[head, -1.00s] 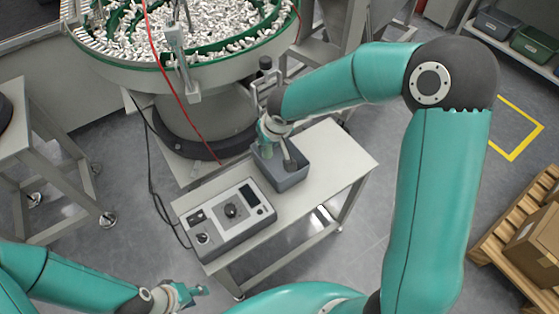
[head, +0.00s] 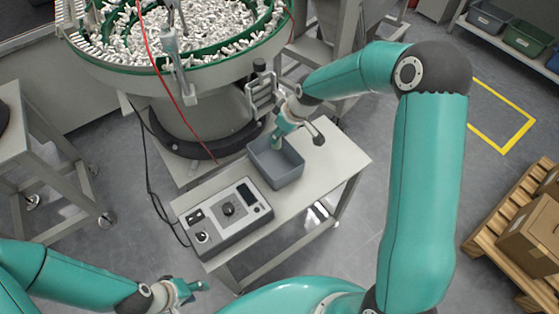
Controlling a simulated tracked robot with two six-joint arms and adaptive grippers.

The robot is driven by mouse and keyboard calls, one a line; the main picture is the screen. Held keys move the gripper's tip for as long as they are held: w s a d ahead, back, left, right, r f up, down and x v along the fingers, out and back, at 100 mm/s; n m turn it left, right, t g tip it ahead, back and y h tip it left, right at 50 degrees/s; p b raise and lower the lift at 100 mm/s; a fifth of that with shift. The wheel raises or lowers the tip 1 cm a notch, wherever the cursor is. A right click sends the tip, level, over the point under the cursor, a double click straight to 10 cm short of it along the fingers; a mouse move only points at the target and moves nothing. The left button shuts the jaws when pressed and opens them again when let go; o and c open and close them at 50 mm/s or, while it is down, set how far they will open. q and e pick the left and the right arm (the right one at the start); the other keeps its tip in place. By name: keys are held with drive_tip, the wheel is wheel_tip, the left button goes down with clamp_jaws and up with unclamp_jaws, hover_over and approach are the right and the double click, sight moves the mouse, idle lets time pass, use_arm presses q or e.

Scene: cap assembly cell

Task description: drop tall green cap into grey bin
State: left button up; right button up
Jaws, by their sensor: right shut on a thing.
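The grey bin (head: 287,180) stands open on the small work table, and the part of its inside that I see looks empty. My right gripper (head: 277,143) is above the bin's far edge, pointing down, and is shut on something. What it holds is small and teal-green at the fingertips, taken as the tall green cap; its outline blends with the gripper's own teal parts. My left gripper (head: 197,291) is low in the picture, left of the middle, well apart from the bin. Its finger gap is too small to read.
A control box (head: 226,218) with a dial sits on the table (head: 335,160) in front of the bin. A feeder bowl (head: 150,68) full of white parts stands behind. A red cable hangs close to the table's far side. The table right of the bin is clear.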

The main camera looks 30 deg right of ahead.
wheel_tip(320, 180, down, 6)
drive_tip(key=w+d+n+b, duration=0.1)
drive_tip(key=b, duration=0.1)
drive_tip(key=shift+d+f+n, duration=0.2)
drive_tip(key=shift+d+n, duration=0.1)
drive_tip(key=shift+d, duration=0.1)
idle(0.4)
drive_tip(key=o, duration=0.9)
drive_tip(key=shift+c, duration=0.2)
drive_tip(key=v, duration=1.2)
drive_tip(key=shift+w+d+g, duration=0.25)
drive_tip(key=shift+g, duration=0.05)
